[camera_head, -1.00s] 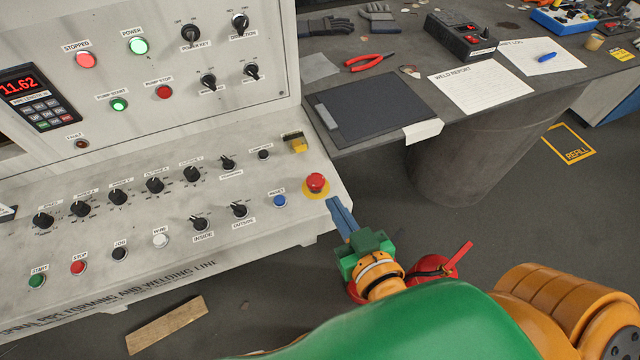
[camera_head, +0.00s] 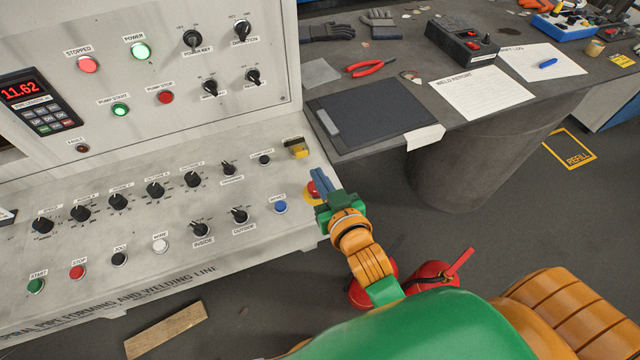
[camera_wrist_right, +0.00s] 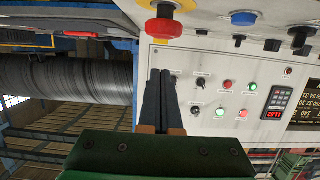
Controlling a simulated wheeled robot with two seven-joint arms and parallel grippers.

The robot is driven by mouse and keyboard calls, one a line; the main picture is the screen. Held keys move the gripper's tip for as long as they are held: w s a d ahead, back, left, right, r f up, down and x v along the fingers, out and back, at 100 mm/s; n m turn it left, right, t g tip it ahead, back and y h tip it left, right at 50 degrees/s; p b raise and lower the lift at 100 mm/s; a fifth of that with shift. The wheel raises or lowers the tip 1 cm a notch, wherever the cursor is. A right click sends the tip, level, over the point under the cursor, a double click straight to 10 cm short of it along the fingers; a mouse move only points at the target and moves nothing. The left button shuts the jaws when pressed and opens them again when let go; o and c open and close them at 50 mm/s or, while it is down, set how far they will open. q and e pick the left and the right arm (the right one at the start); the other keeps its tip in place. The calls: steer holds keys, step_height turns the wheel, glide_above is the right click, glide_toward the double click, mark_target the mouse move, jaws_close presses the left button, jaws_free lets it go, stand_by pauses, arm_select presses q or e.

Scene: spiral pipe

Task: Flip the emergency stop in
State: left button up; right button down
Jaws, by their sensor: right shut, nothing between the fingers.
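The emergency stop is a red mushroom button (camera_head: 312,189) on a yellow base at the right end of the sloped control panel. In the head view my right gripper (camera_head: 320,178) is over it and partly hides it. In the right wrist view the red button (camera_wrist_right: 164,28) shows at the top, just beyond the tips of my shut, empty fingers (camera_wrist_right: 159,75). I cannot tell whether the fingers touch the button. My left gripper is not in view.
A blue button (camera_head: 280,207) and a yellow-black switch (camera_head: 296,148) sit close to the stop. Several knobs and buttons cover the panel (camera_head: 140,225). A grey table (camera_head: 390,150) with a clipboard stands at right.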

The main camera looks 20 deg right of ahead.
mark_target(320, 202)
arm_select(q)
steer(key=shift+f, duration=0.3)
arm_select(e)
steer(key=shift+s+f, duration=0.15)
steer(key=shift+f, duration=1.3)
steer(key=shift+f+b, duration=0.7)
steer(key=shift+f, duration=0.25)
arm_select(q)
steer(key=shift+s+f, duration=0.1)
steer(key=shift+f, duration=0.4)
arm_select(e)
steer(key=shift+s+f, duration=0.15)
steer(key=r+p, duration=0.4)
steer(key=p, duration=0.1)
steer(key=shift+w+r, duration=0.3)
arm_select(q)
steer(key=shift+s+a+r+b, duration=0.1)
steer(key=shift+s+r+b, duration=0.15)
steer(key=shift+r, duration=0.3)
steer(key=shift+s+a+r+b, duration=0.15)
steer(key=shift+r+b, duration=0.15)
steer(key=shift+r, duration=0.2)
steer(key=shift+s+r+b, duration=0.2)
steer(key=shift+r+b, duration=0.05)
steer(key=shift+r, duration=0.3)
arm_select(e)
steer(key=v, duration=1)
steer(key=shift+s, duration=0.2)
